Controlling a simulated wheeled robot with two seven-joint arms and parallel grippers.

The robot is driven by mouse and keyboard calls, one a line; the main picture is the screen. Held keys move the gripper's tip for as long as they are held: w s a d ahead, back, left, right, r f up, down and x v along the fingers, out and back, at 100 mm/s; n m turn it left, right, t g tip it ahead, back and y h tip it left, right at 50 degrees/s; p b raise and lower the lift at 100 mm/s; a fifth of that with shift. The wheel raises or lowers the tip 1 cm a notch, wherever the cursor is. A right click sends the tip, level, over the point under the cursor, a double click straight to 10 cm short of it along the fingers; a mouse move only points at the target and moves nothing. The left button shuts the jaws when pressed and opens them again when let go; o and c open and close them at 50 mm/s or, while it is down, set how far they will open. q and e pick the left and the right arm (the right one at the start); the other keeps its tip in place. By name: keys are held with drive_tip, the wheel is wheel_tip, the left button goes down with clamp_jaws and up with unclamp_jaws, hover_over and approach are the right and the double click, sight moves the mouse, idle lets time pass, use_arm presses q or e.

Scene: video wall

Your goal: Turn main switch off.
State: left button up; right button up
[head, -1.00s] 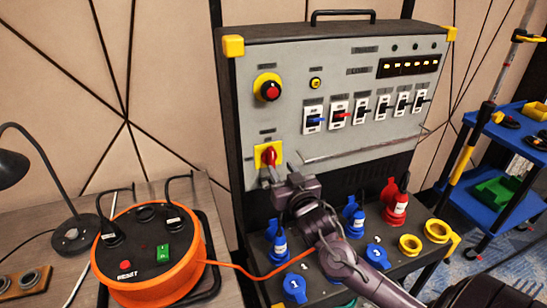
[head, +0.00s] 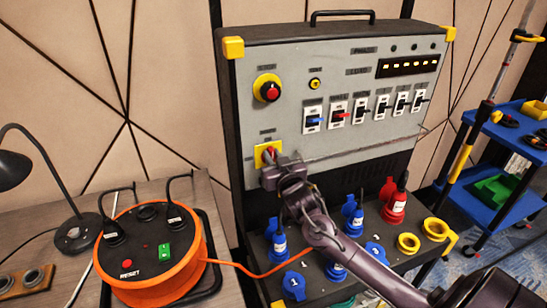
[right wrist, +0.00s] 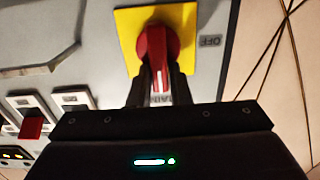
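The main switch is a red rotary knob (head: 268,156) on a yellow square plate at the lower left of the grey panel (head: 390,135). In the right wrist view the red knob (right wrist: 155,45) sits on its yellow plate, with an OFF label on the panel beside it. My right gripper (head: 270,168) is at the switch. Its dark fingers (right wrist: 160,82) lie one on each side of the knob's handle, with red filling the narrow space between them and no visible gap. The arm hides the lower part of the knob in the head view. My left gripper is out of view.
A red button on yellow (head: 269,88) is above the switch, and a row of breaker switches (head: 365,108) is to its right. Plugs and sockets (head: 345,245) stand below. An orange cable reel (head: 150,265) is at left, a blue cart (head: 500,185) at right.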

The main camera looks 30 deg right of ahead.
sight(262, 159)
clamp_jaws()
drive_tip(key=shift+a+n, duration=0.1)
drive_tip(key=shift+n, duration=0.2)
drive_tip(key=n+p, duration=0.1)
drive_tip(key=n, duration=0.3)
drive_tip(key=a+f+n+p, duration=0.1)
drive_tip(key=n, duration=0.4)
drive_tip(key=a+n+p, duration=0.1)
drive_tip(key=n+p, duration=0.1)
drive_tip(key=n, duration=0.3)
drive_tip(key=shift+w+f, duration=0.2)
drive_tip(key=shift+w, duration=0.05)
drive_tip(key=shift+f+n, duration=0.2)
drive_tip(key=shift+n, duration=0.65)
drive_tip(key=shift+f+n, duration=0.15)
drive_tip(key=shift+n, duration=0.7)
